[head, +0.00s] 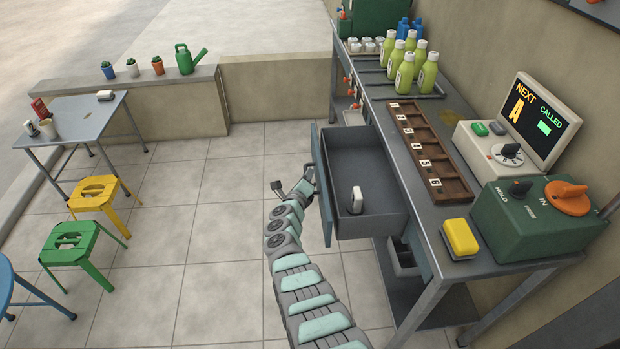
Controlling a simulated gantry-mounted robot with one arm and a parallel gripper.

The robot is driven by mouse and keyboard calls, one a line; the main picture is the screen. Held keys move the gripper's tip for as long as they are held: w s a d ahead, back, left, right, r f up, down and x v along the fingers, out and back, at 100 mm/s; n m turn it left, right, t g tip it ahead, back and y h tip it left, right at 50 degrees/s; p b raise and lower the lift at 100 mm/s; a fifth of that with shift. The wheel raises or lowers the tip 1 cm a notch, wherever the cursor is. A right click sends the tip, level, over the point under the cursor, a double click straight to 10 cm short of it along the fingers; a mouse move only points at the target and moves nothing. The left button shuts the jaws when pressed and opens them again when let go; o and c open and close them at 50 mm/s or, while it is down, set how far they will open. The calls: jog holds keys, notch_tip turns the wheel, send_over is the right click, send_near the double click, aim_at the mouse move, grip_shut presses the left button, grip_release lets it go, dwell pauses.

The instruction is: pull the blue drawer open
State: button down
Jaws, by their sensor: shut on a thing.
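The blue drawer (324,190) sticks out of the long metal counter toward the left, with its grey tray showing. Its blue-grey front panel faces left. A small white and dark object (357,200) stands inside the drawer near the front right. My gripper (308,180) is at the outer face of the drawer front, near its middle. It is shut there on what seems to be the drawer's handle, which the fingers mostly hide. My arm reaches up to it from the bottom of the picture.
The counter holds green bottles (428,74), a numbered wooden rack (432,150), a yellow sponge (460,238), a display screen (532,122) and a green control box (540,222). Yellow (97,190) and green (72,243) stools stand left. Tiled floor between is clear.

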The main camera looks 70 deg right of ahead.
dwell(0.3)
jog(key=c, duration=1.7)
grip_release()
jog(key=shift+a+r+p, duration=0.2)
jog(key=shift+a+p, duration=0.2)
jog(key=shift+p, duration=0.3)
jog(key=shift+p+v, duration=4.1)
jog(key=shift+v, duration=0.9)
jog(key=shift+f, duration=0.1)
